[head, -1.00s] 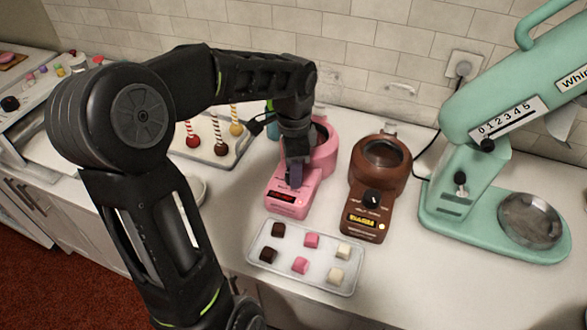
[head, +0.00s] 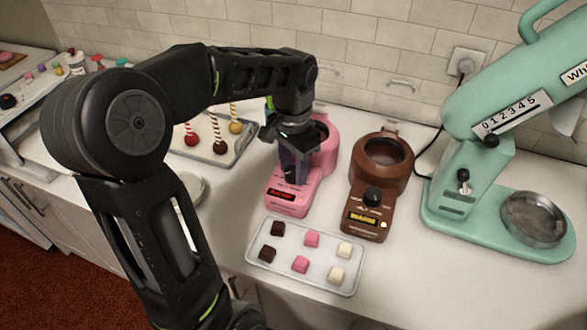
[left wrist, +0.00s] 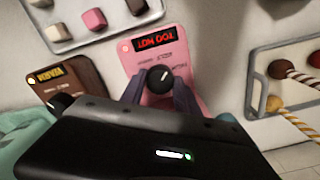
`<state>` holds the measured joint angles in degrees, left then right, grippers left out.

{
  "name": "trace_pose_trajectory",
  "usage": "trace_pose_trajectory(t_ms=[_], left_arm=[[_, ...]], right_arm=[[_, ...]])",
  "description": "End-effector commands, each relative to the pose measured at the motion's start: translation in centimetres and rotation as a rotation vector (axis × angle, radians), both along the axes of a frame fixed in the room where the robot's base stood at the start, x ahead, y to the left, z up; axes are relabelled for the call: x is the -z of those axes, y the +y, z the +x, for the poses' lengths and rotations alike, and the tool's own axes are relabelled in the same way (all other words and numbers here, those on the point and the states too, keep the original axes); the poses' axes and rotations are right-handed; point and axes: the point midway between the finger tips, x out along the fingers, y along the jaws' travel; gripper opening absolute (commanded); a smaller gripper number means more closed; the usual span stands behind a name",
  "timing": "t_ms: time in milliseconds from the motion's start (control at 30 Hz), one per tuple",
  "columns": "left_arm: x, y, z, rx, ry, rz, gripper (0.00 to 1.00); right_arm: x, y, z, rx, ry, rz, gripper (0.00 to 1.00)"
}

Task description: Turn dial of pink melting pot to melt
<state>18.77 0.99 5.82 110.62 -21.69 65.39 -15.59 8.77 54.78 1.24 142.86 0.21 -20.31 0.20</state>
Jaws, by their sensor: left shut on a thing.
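The pink melting pot (head: 320,150) stands on the counter, its control box toward me. In the left wrist view its front panel (left wrist: 150,52) appears upside down. A lit red display (left wrist: 154,38) seems to read TOO HOT. The black dial (left wrist: 160,79) has a white pointer line tilted toward the upper right of that view. My left gripper (head: 291,180) comes down over the dial and hides it in the head view. Its two purple fingers (left wrist: 158,90) are closed on the dial, one each side. My right gripper is in neither view.
A brown melting pot (head: 380,165) with a yellow display stands just right. A tray of candy cubes (head: 322,274) lies in front. A cake-pop tray (head: 240,142) is behind left. A mint stand mixer (head: 460,190) stands at right.

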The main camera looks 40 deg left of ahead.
Motion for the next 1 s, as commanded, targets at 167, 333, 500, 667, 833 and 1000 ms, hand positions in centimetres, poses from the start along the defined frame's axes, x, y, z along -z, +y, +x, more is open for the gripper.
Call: trace_pose_trajectory(t_ms=[167,333,500,667,833,1000], left_arm=[[-0.02,0.04,0.07,-0.143,-0.003,0.001,0.00],[-0.04,0.04,0.08,-0.245,-0.003,0.002,0.00],[-0.07,0.04,0.08,-0.305,-0.003,0.001,0.00],[-0.09,0.05,0.06,-0.328,-0.003,0.001,0.00],[-0.10,0.05,0.06,-0.331,-0.003,0.001,0.00],[-0.11,0.05,0.07,-0.330,-0.003,0.001,0.00]], right_arm=[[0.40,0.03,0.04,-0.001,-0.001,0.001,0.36],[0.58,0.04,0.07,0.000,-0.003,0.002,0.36],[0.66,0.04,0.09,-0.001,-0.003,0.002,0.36],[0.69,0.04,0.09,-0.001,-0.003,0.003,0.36],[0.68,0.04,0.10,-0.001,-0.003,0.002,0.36],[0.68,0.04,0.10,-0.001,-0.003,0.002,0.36]])
